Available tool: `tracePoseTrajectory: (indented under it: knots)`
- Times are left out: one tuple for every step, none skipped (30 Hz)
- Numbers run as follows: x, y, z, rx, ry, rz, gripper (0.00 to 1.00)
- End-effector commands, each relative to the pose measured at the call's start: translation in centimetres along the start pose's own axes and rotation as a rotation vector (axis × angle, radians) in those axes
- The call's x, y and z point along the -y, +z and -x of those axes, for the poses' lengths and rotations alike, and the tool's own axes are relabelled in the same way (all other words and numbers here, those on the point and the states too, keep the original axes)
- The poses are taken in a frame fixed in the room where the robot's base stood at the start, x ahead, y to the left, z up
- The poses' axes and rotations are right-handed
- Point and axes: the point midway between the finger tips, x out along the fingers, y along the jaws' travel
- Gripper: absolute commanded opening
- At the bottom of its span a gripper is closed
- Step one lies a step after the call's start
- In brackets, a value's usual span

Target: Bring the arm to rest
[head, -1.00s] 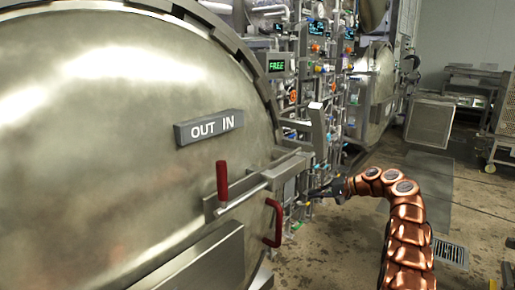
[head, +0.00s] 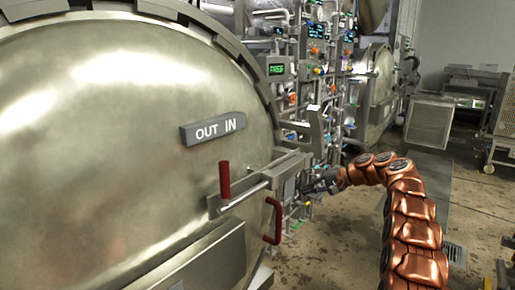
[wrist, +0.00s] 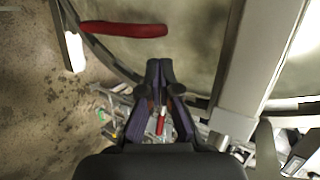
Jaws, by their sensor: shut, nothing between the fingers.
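My copper-coloured arm reaches in from the lower right in the head view. My gripper (head: 306,187) is at its end, just right of the latch side of the big round door. In the wrist view my gripper (wrist: 159,68) has its dark fingertips together, with nothing between them. The steel door (head: 110,130) carries an "OUT IN" plate (head: 213,129). A red upright lever grip (head: 224,180) and a red curved handle (head: 273,221) sit at its right edge. A red handle (wrist: 125,29) also shows ahead of the fingers in the wrist view, apart from them.
A panel with pipes, valves and a green display (head: 277,70) stands behind the door's edge. A second round vessel (head: 378,90) is farther back. A grey box (head: 430,122) and a wheeled rack (head: 503,130) stand at the right. The floor (head: 335,240) between door and arm is clear.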

Motion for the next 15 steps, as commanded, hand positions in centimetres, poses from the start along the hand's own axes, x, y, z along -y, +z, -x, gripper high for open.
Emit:
tracePoseTrajectory:
  knots:
    - [1.2,1.0,0.4,0.006,0.013,0.000,0.00]
    - [1.5,1.5,0.5,0.010,0.023,-0.001,0.00]
    - [1.8,2.2,0.5,0.015,0.036,-0.004,0.00]
    - [2.1,2.8,0.6,0.019,0.046,-0.005,0.00]
    - [2.5,3.4,0.7,0.022,0.057,-0.004,0.00]
    - [2.8,4.1,0.8,0.027,0.071,-0.004,0.00]
    - [3.0,4.8,0.8,0.032,0.082,-0.005,0.00]
    - [3.3,5.4,0.9,0.035,0.092,-0.004,0.00]
    - [3.6,6.2,1.1,0.039,0.108,-0.002,0.00]
    - [3.8,6.9,1.1,0.044,0.119,-0.002,0.00]
    - [3.9,7.6,1.2,0.049,0.132,-0.003,0.00]
    - [4.3,8.6,1.4,0.054,0.147,0.000,0.00]
    - [4.4,9.2,1.5,0.058,0.160,0.002,0.00]
    - [4.5,10.0,1.6,0.064,0.173,0.002,0.00]
    - [4.6,11.0,1.7,0.071,0.190,0.004,0.00]
